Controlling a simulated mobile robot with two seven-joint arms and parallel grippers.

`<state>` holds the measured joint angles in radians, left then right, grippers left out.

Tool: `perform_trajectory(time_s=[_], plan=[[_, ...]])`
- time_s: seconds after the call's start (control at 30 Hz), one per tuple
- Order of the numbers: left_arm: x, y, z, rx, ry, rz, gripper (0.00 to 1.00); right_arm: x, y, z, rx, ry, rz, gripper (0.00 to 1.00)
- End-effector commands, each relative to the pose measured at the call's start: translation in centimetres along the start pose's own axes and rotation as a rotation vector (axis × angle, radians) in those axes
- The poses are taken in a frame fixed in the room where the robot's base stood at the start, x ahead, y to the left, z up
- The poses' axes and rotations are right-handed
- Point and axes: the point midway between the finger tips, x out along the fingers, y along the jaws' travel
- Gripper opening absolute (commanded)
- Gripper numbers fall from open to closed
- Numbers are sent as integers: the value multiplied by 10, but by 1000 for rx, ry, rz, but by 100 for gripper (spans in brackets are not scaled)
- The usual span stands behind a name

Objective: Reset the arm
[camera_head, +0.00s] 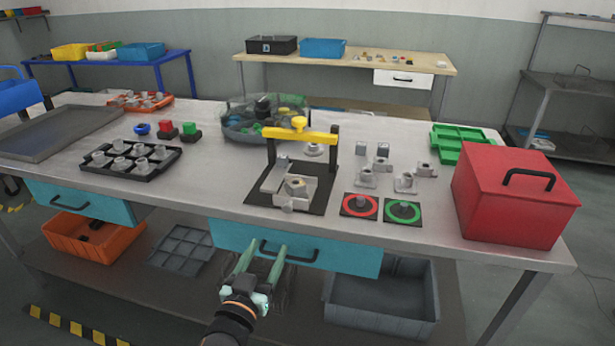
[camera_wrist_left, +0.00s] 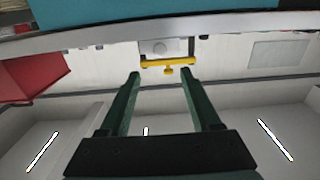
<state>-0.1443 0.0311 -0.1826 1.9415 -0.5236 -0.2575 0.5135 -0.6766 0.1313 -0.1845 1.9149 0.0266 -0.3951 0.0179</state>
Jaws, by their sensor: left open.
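My left gripper (camera_head: 264,252) is in the head view, in front of the table's front edge and below the tabletop, near the middle teal drawer (camera_head: 325,252). Its two green fingers are spread apart and nothing is between them. In the left wrist view both fingers of this gripper (camera_wrist_left: 160,78) are apart and empty. The yellow-handled fixture (camera_wrist_left: 168,65) shows beyond the fingertips there. My right gripper is in neither view.
The grey table (camera_head: 330,222) holds the yellow-handled fixture (camera_head: 300,136), a red box (camera_head: 512,195), a black parts tray (camera_head: 128,160) and a green tray (camera_head: 462,142). A grey bin (camera_head: 382,300) and an orange bin (camera_head: 92,236) stand on the lower shelf.

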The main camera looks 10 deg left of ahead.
Motion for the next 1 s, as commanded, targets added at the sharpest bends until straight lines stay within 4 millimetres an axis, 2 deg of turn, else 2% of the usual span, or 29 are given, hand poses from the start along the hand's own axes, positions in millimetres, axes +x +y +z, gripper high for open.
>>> perform_trajectory(time_s=[0.07, 0.17, 0.27, 0.3, 0.4, 0.5, 0.6, 0.73, 1.0], plan=[[-5, 0, 7, 1, -25, 2, 64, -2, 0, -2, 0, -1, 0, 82], [-25, 1, 36, 5, -121, 13, 64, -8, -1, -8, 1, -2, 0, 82], [-64, 3, 82, 10, -278, 36, 64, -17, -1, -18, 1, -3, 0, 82], [-84, 4, 101, 12, -347, 48, 64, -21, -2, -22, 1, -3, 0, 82], [-135, 8, 141, 14, -503, 84, 64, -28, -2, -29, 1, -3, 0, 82], [-180, 13, 168, 11, -624, 119, 64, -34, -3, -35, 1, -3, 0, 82], [-211, 16, 184, 7, -703, 144, 64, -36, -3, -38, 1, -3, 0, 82], [-228, 18, 192, 4, -743, 160, 64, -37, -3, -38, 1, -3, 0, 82], [-228, 18, 193, 4, -744, 160, 64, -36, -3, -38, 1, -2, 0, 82]])
